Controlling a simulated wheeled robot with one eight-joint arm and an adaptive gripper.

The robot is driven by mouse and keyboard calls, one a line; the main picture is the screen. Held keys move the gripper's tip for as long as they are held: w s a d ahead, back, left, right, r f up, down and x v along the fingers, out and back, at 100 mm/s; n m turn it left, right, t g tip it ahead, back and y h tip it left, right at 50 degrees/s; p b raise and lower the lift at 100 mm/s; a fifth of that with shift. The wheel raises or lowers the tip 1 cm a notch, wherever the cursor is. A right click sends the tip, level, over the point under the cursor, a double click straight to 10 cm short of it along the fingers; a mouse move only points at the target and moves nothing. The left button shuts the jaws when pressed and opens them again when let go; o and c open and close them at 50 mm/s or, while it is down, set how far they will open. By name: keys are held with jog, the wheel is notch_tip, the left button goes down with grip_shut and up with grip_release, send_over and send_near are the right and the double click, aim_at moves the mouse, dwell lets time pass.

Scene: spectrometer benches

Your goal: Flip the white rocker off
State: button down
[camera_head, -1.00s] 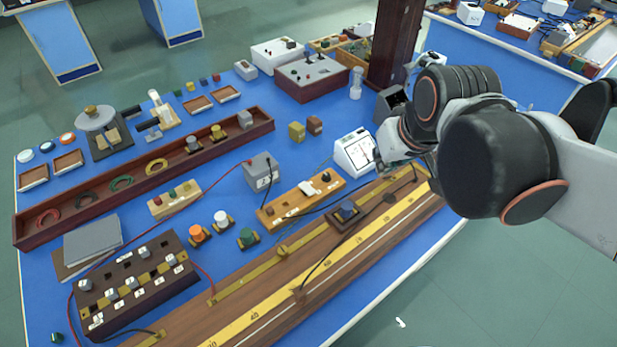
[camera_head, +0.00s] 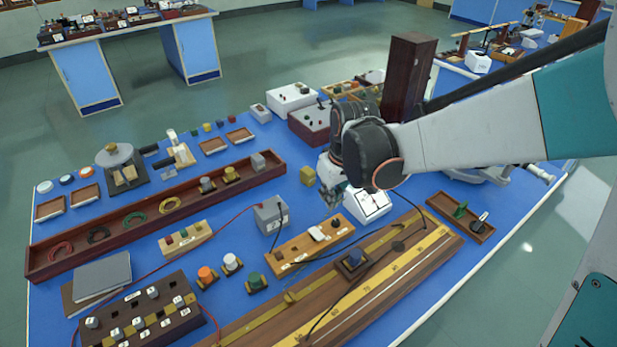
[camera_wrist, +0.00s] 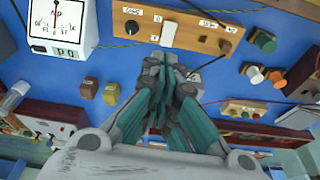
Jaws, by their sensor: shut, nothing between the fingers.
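The white rocker (camera_head: 317,234) sits on a long wooden board (camera_head: 290,255) in the middle of the bench. It also shows upright near the top of the wrist view (camera_wrist: 168,34), between a dark round knob and a small brown knob. My gripper (camera_head: 333,197) is shut and empty, fingers downward, above the bench just behind the board. In the wrist view its fingertips (camera_wrist: 168,62) lie just below the rocker in the picture, and appear apart from it. Which side of the rocker is pressed down cannot be told.
A white meter (camera_head: 368,204) stands right of the board, close to my gripper. A grey box (camera_head: 270,215) stands to its left. A yellow block (camera_head: 308,176) is behind. A dark cable runs across the long scale rail (camera_head: 400,275) in front.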

jog(key=shift+w+a+n, duration=0.1)
jog(key=shift+a+n, duration=0.2)
jog(key=shift+a, duration=0.65)
jog(key=b, duration=0.5)
send_near(315, 233)
jog(key=x, duration=0.5)
jog(key=shift+w+a, duration=0.15)
jog(key=shift+w, duration=0.15)
jog(key=shift+s+f, duration=0.1)
jog(key=shift+f, duration=0.5)
